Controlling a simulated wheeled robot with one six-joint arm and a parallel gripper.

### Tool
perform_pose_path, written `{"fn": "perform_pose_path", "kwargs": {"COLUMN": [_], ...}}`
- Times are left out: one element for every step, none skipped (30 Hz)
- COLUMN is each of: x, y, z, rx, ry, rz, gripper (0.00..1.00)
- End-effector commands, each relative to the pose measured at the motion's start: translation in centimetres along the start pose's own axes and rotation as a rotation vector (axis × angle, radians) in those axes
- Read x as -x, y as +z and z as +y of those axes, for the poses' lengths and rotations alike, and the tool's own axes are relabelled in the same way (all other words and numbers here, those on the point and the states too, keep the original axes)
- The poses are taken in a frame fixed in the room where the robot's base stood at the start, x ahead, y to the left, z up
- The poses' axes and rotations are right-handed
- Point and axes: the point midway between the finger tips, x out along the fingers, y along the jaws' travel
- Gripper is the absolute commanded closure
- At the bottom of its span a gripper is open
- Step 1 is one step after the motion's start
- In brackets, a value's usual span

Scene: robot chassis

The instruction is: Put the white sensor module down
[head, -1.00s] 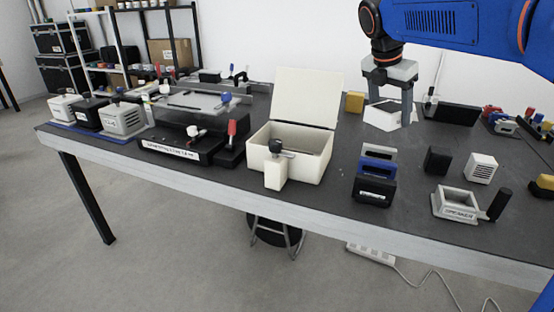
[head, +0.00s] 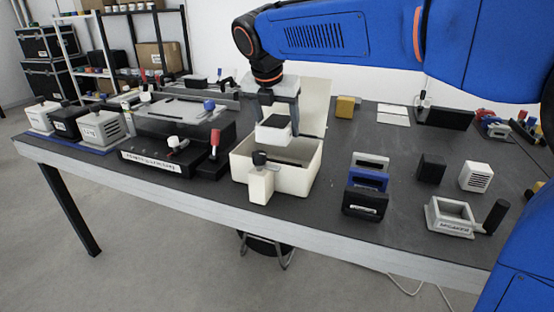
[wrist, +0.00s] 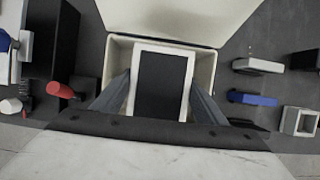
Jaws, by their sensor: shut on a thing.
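The white sensor module (head: 272,134) has a dark top face. My gripper (head: 279,110) is shut on it and holds it above the open cream box (head: 312,178). In the wrist view the module (wrist: 188,88) sits between the two fingers, over the box (wrist: 116,55), with its dark face toward the camera. The box lid stands open at the back, partly hidden behind my gripper. The module hides part of the box's inside.
A black fixture with red and white knobs (head: 165,160) stands close left of the box. Black, blue and grey brackets (head: 366,181) stand to the right. A black block (head: 431,169) and a white vented block (head: 475,176) stand further right. Flat white pads (head: 393,115) lie at the back.

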Motion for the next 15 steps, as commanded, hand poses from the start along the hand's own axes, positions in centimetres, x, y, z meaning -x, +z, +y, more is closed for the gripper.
{"fn": "perform_pose_path", "kwargs": {"x": [-0.9, -1.4, -2.0, -2.4, -2.8, -3.2, -3.5, -3.6, -3.8, -4.0, -4.1, -4.3, -4.6, -4.8, -5.2], "y": [-0.4, -0.6, -0.9, -1.0, -1.2, -1.4, -1.4, -1.5, -1.6, -1.6, -1.7, -1.8, -1.9, -2.0, -2.2], "z": [-0.1, -0.1, -0.1, -0.1, -0.1, -0.1, -0.1, 0.0, 0.0, 0.0, 0.0, 0.0, -0.1, -0.1, -0.1], "rx": [0.001, 0.001, 0.001, 0.001, 0.001, 0.000, 0.000, -0.001, -0.001, -0.001, -0.001, -0.001, -0.001, -0.001, 0.000], "ry": [-0.002, -0.002, -0.003, -0.002, -0.001, -0.002, -0.002, -0.001, 0.000, 0.000, 0.000, -0.001, -0.002, -0.002, -0.002], "rz": [0.001, 0.001, 0.002, 0.001, 0.001, 0.001, 0.001, 0.001, 0.000, 0.000, 0.000, 0.001, 0.001, 0.001, 0.002], "gripper": [0.63, 0.63, 0.63, 0.63, 0.63, 0.63, 0.63, 0.63, 0.63, 0.63, 0.63, 0.63, 0.63, 0.63, 0.63]}}
